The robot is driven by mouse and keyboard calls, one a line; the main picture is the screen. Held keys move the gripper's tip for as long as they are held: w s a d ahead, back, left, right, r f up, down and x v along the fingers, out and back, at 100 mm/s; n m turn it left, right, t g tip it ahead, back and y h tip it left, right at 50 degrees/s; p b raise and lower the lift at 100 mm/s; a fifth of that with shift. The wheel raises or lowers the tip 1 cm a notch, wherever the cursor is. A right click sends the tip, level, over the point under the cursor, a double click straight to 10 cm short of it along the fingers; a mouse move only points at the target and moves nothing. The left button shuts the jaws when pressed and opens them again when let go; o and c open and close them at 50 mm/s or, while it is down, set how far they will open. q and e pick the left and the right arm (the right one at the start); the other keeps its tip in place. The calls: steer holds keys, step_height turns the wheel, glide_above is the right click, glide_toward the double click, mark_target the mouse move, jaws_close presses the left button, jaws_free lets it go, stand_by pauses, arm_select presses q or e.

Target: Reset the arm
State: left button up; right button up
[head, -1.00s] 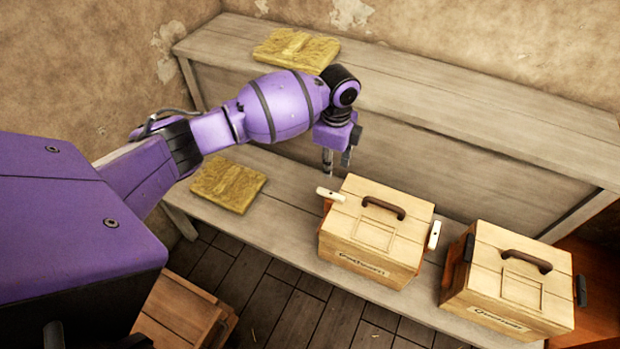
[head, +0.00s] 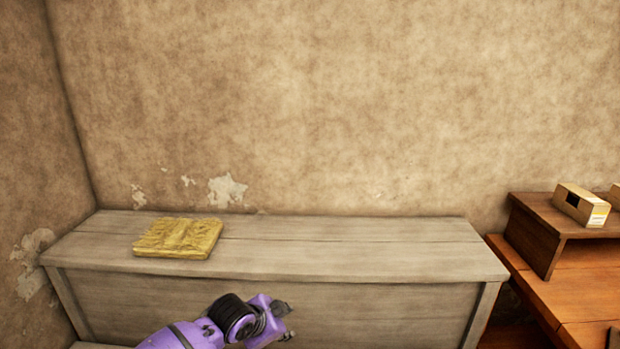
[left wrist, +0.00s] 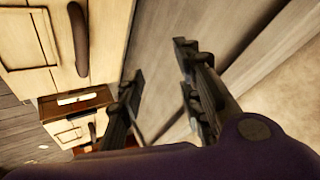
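My left arm's purple wrist shows at the bottom of the head view, and its left gripper (head: 283,320) is in front of the grey bench's front panel. In the left wrist view the dark fingers of the left gripper (left wrist: 158,75) stand apart with nothing between them. A pale wooden box (left wrist: 105,25) with a brown handle (left wrist: 78,38) is close by at the upper left of that view, apart from the fingers. A second wooden box (left wrist: 68,133) shows lower left. My right gripper is in neither view.
The grey raised bench (head: 340,252) runs along the wall, bare except for a yellow straw-like pad (head: 180,238) at its left. A reddish-brown wooden table (head: 560,290) at the right has a raised shelf with a small cream box (head: 582,205).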

arm_select(q)
steer(key=s+a+f+n+y, duration=0.1)
steer(key=s+a+f+n, duration=0.3)
steer(key=s, duration=1)
steer(key=s+a+f+n+t+y, duration=0.1)
steer(key=s+a+f+n, duration=0.3)
steer(key=s, duration=1)
steer(key=s+a+f+n+y, duration=0.1)
steer(key=s+a+f+n, duration=0.3)
steer(key=s+f, duration=0.5)
steer(key=s, duration=0.5)
steer(key=shift+a+n+p, duration=0.3)
steer(key=shift+p, duration=0.05)
